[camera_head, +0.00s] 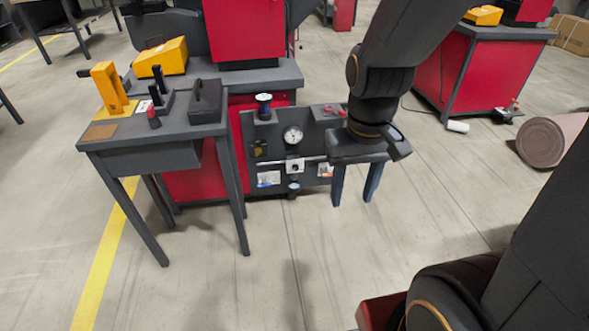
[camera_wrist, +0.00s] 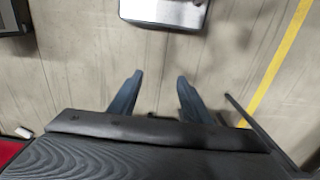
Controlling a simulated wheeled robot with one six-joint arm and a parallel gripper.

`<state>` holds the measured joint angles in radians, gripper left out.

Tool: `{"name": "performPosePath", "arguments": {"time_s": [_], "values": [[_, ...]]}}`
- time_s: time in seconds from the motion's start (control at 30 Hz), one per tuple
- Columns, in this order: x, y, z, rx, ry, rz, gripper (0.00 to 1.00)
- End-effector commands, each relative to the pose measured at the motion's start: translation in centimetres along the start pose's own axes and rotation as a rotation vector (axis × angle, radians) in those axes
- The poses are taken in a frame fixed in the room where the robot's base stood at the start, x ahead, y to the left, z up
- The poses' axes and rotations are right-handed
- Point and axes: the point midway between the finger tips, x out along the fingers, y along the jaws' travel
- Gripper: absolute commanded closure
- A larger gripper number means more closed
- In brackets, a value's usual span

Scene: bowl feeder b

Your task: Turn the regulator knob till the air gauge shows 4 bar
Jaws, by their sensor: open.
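The air gauge (camera_head: 293,135) is a round white dial on a dark panel (camera_head: 270,150) in the head view; its reading is too small to make out. In the wrist view my gripper (camera_wrist: 155,85) is open, with bare floor between the fingers. Neither gauge nor knob can be identified there.
A grey table (camera_head: 130,140) with yellow and black fixtures stands left of the panel. A red cabinet (camera_head: 190,175) is behind it. A brown roll (camera_head: 550,138) lies at the right. The floor in front of the panel is clear. A grey-topped object (camera_wrist: 165,10) shows in the wrist view.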

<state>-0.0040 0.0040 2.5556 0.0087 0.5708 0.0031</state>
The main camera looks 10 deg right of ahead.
Motion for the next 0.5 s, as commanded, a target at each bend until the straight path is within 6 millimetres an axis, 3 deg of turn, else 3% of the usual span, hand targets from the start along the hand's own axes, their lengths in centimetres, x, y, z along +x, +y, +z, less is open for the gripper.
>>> {"name": "performPosePath", "arguments": {"time_s": [0.17, 0.5], "values": [[4.4, 0.0, -5.0, -0.012, 0.087, -0.002, 0.57], [17.1, -0.1, -21.7, -0.036, 0.420, 0.006, 0.57]]}}
